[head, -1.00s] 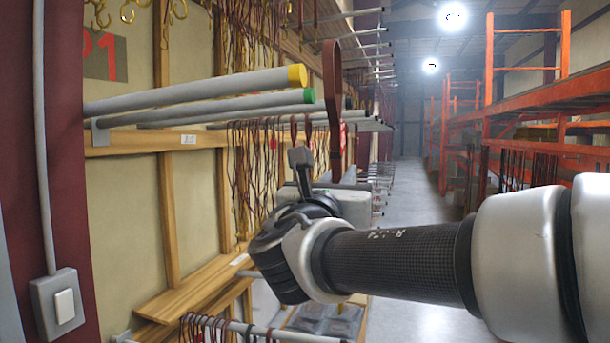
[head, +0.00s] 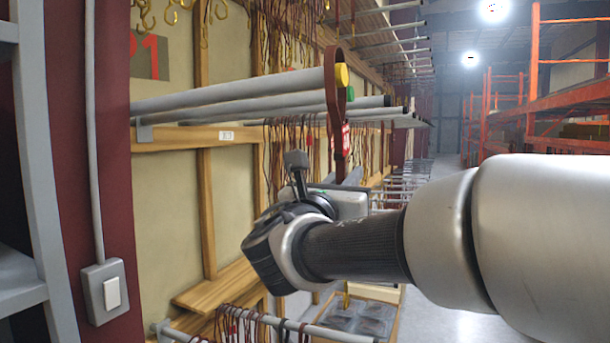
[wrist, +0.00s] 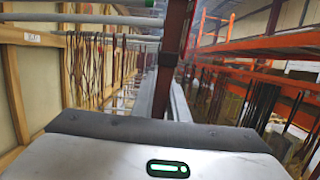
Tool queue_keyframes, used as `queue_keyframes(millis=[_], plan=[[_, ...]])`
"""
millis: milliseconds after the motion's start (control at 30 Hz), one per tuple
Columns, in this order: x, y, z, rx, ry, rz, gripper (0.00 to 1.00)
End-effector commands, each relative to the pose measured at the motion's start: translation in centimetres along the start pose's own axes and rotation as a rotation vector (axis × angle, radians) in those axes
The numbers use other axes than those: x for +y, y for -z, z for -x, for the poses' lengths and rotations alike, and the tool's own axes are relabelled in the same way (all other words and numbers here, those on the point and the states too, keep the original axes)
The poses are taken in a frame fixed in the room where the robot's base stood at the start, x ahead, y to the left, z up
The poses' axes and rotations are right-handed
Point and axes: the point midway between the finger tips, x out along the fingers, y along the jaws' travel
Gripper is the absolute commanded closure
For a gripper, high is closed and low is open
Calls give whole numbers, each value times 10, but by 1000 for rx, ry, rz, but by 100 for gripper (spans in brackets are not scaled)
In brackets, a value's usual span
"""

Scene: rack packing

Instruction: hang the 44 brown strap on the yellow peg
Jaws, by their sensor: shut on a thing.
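The brown strap (head: 335,115) is a long narrow loop standing upright above my gripper (head: 345,184), with a red tag on its lower part. My gripper is shut on the strap's lower end; its fingers are mostly hidden. The yellow peg is a grey rod (head: 240,92) with a yellow cap (head: 341,76). The strap's upper loop overlaps the rod's tip. The yellow cap shows inside the loop, and one side of the strap crosses in front of the rod. I cannot tell for sure whether the loop encircles the rod. The strap also rises in the wrist view (wrist: 173,50).
A green-capped peg (head: 350,94) lies close beside and below the yellow one, with further grey pegs (head: 385,112) beyond. Several straps hang behind (head: 290,140) and on a lower rail (head: 320,330). Orange racking (head: 560,100) stands right, across the open aisle.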

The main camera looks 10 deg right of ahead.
Motion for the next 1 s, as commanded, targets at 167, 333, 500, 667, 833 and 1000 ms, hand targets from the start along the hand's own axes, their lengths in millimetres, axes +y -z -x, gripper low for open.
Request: queue_keyframes(millis=[167, 333, 500, 667, 833, 1000], plan=[[11, 0, 0, 0, 0, 2, 100], [22, 1, 0, 0, -1, 2, 100], [32, 2, 0, 1, 0, 1, 100], [40, 5, 1, 0, 0, 2, 100], [46, 13, 2, -1, 1, 1, 100], [49, 20, 4, -1, 1, 1, 100]])
